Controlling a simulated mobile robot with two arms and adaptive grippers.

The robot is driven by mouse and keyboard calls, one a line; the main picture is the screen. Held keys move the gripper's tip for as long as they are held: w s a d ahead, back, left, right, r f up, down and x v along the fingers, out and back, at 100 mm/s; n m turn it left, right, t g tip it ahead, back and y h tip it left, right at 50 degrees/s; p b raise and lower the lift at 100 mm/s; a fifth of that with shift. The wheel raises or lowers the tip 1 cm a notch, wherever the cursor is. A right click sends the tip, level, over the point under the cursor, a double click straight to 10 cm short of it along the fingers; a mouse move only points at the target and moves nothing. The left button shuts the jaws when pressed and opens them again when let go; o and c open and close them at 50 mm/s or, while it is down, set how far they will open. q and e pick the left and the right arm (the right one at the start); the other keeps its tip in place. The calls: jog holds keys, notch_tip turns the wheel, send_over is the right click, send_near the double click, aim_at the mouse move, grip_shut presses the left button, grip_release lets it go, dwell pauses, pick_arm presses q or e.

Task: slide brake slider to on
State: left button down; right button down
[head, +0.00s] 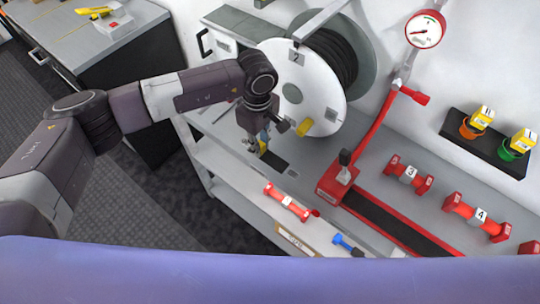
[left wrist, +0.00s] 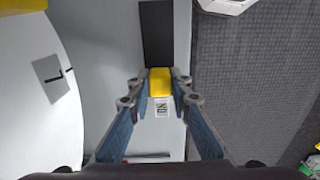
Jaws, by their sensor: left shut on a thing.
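The brake slider is a yellow block (left wrist: 160,82), seen in the left wrist view between the fingertips of my left gripper (left wrist: 159,86). The fingers are shut on its two sides. A dark slot (left wrist: 157,35) runs on beyond the slider, and a small label (left wrist: 161,108), apparently reading ON, lies on the near side, close to it. In the head view, my left gripper (head: 260,149) points down at the bench beside the reel, and the dark slot (head: 274,161) shows to its right. The fingers partly hide the slider there. My right gripper is not in view.
A large white hose reel (head: 305,90) with a yellow knob (head: 304,127) stands close beside my left gripper. The aisle floor (head: 125,200) is left.

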pick_arm(q)
jog(key=shift+w+a+r, duration=0.1)
jog(key=shift+w+a, duration=0.1)
jog(key=shift+w, duration=0.05)
jog(key=c, duration=1.8)
grip_release()
jog(key=shift+a, duration=0.15)
jog(key=shift+o, duration=0.2)
notch_tip(320, 180, up, 12)
jog(key=shift+s, duration=0.1)
